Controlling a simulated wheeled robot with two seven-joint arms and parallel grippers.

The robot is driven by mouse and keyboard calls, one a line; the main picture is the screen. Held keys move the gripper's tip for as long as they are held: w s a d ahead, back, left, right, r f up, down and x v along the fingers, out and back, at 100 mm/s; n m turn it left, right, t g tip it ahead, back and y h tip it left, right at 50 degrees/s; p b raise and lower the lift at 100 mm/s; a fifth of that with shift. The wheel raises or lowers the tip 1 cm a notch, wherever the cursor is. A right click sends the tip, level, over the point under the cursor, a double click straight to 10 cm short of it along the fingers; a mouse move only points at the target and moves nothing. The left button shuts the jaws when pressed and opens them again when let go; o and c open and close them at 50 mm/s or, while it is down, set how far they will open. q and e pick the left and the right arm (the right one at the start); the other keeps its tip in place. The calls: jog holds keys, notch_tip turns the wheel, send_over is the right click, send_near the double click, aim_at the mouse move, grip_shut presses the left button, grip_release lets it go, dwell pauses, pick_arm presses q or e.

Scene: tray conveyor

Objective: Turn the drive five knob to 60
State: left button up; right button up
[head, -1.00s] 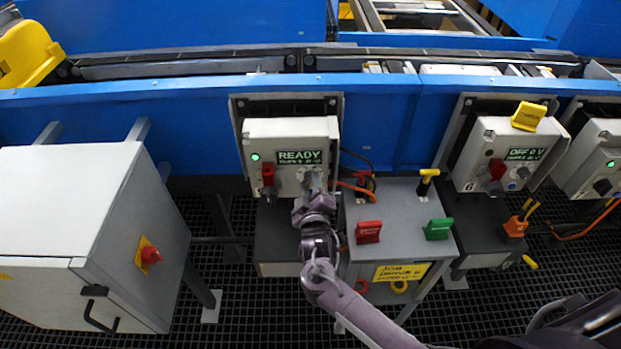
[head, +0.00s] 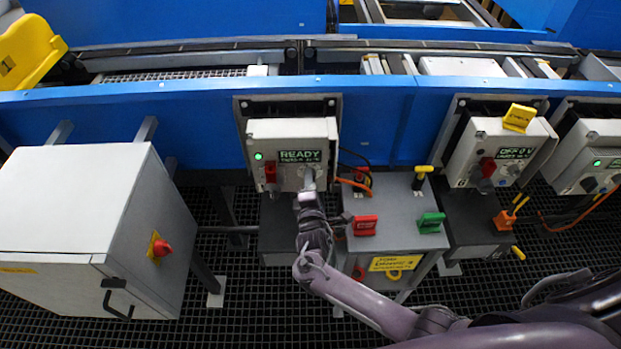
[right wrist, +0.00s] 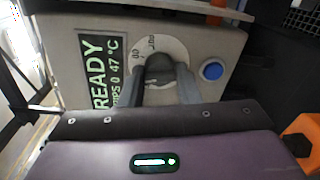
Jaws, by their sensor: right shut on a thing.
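The drive box (head: 262,133) with the green READY display (head: 300,156) hangs on the blue conveyor side in the head view. Its dark knob (right wrist: 160,68) sits on a pale round dial in the right wrist view, beside the display (right wrist: 100,75). My right gripper (right wrist: 163,84) is shut on the knob, one finger on each side. In the head view the right gripper (head: 308,184) reaches the lower right of the box front, and hides the knob. The dial's scale is partly covered and its setting is not clear. The left gripper is not in view.
A red switch (head: 270,174) is left of the knob on the box, and a blue button (right wrist: 212,71) is right of it. A grey cart (head: 390,215) with red and green tags stands close to the right. A grey cabinet (head: 75,200) stands at the left.

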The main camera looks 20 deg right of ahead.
jog(key=shift+r+n+p, duration=0.1)
jog(key=shift+n+p, duration=0.2)
jog(key=shift+n, duration=0.6)
jog(key=o, duration=0.9)
jog(key=shift+o, duration=0.2)
jog(key=v, duration=0.7)
jog(key=shift+s+a, duration=0.25)
jog(key=shift+s, duration=0.1)
